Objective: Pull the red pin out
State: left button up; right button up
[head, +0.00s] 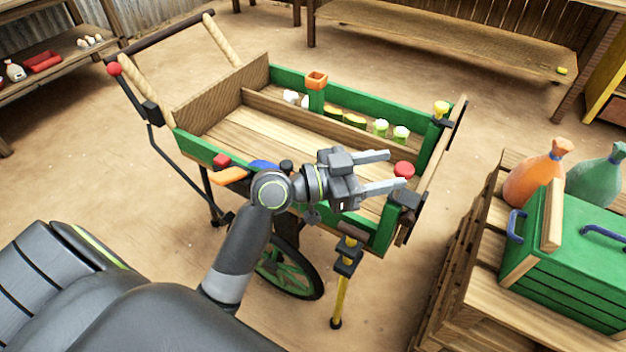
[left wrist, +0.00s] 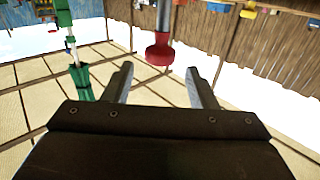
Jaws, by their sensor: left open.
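The red pin (head: 404,169) has a round red head and stands at the near right corner of the green cart (head: 385,232). My left gripper (head: 397,170) is open and empty, with its two fingers pointing at the pin. In the head view the red head shows between the fingertips or just past them. In the left wrist view the pin's red head (left wrist: 160,53) sits on a grey shaft, centred beyond the open fingertips (left wrist: 159,70). No contact with the fingers shows. The lower part of the pin is hidden in the head view. My right gripper is out of view.
A yellow-topped post (head: 440,108) stands at the cart's far right corner. A yellow prop leg (head: 340,298) stands below the near corner. A green crate (head: 575,265) and sacks (head: 538,175) rest on wooden crates at the right. Bare ground lies between.

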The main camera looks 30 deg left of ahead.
pick_arm(q)
jog(key=b+v, duration=0.2)
jog(key=v, duration=1.1)
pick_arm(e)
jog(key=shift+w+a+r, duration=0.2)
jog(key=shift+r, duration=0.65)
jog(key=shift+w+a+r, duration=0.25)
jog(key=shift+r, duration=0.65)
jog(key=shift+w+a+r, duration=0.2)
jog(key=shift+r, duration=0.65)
